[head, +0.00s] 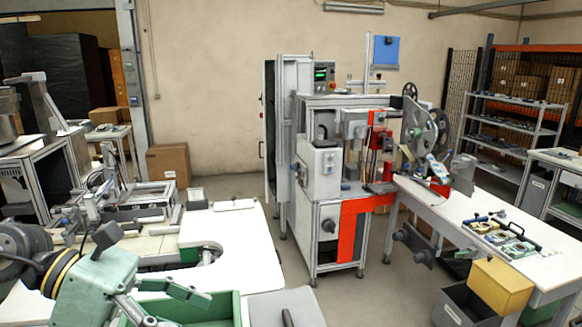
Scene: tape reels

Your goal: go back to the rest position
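My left gripper (178,309) is at the lower left of the head view. It has a pale green body with a dark joint and yellow ring behind it. Its two fingers point right and stand apart, with nothing seen between them. It shows in front of the white table (245,265) and over the left part of a green bin (222,305). I cannot tell its height above them. My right gripper is not in view. Large grey tape reels (418,128) are mounted upright on the machine at the centre right, far from my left gripper.
The machine (322,170) has an orange-red panel. Open floor (375,285) lies between the tables.

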